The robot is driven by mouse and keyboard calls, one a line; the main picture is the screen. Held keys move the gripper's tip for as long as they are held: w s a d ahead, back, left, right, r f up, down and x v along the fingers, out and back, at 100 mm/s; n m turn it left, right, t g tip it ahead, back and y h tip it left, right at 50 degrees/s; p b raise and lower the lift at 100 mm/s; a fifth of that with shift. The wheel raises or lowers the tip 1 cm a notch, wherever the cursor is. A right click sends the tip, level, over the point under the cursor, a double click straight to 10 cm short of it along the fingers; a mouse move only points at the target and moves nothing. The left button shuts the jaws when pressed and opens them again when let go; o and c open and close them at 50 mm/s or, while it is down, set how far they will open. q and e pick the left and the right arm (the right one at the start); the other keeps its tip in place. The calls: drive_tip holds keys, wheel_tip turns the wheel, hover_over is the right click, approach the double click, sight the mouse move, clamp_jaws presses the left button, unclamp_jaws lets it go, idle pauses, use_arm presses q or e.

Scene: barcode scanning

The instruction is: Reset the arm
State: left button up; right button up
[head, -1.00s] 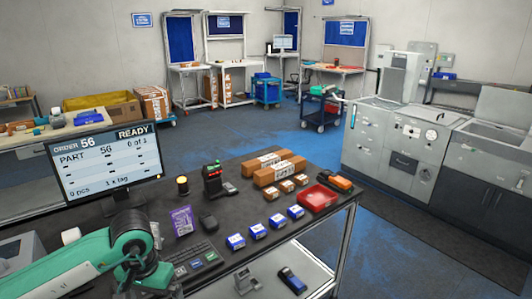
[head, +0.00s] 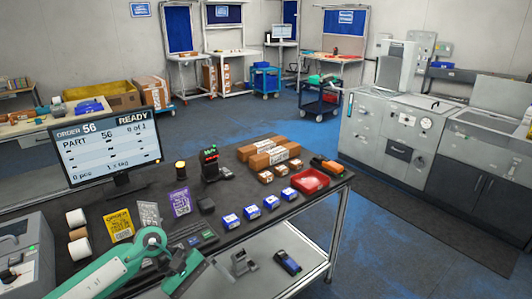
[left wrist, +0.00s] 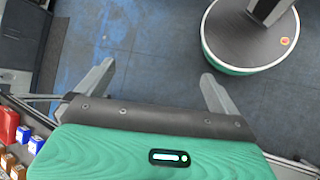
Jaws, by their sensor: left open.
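My left arm (head: 95,278) is green and comes in from the lower left of the head view, bent at a round joint over the table's front edge. Its gripper cannot be made out there. In the left wrist view my left gripper (left wrist: 155,87) has its two grey fingers spread wide. Nothing is between them, and blue-grey floor shows beyond. My right arm and gripper are not in view.
The dark table (head: 231,190) bears a monitor (head: 106,152), a keyboard (head: 194,242), blue boxes (head: 251,212), a red tray (head: 309,181) and cartons (head: 268,157). A grey stand (head: 243,263) and handheld device (head: 288,263) are on the lower white shelf.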

use_arm(q)
drive_tip(key=w+d+f+n+t+h, duration=0.1)
drive_tip(key=w+f+n+t+h, duration=0.4)
drive_tip(key=n, duration=0.6)
drive_tip(key=w+d+f+n+t+h, duration=0.1)
drive_tip(key=w+f+n+t+h, duration=0.15)
drive_tip(key=f+n, duration=0.6)
drive_tip(key=s+a+f+n+t+y, duration=0.2)
drive_tip(key=a+f+n+t+y, duration=0.25)
drive_tip(key=f+n, duration=0.6)
drive_tip(key=s+a+f+n+t+y, duration=0.1)
drive_tip(key=a+f+n+t+y, duration=0.3)
drive_tip(key=f+n, duration=0.7)
drive_tip(key=s+a+f+n+g+y, duration=0.3)
drive_tip(key=s+f+n, duration=0.3)
drive_tip(key=s+f, duration=0.25)
drive_tip(key=s+a+f+n+g+y, duration=0.2)
drive_tip(key=s+a+f+n+y, duration=0.15)
drive_tip(key=s+f+n, duration=0.4)
drive_tip(key=s+f+n+g, duration=0.2)
drive_tip(key=s+f, duration=0.1)
drive_tip(key=s, duration=0.7)
drive_tip(key=s+f+n+g, duration=0.3)
drive_tip(key=s+f, duration=0.1)
drive_tip(key=s, duration=0.7)
drive_tip(key=s+f+n+g, duration=0.2)
drive_tip(key=s+f+n, duration=0.1)
drive_tip(key=s, duration=0.8)
drive_tip(key=shift+f+y, duration=0.25)
drive_tip(key=shift+y, duration=0.2)
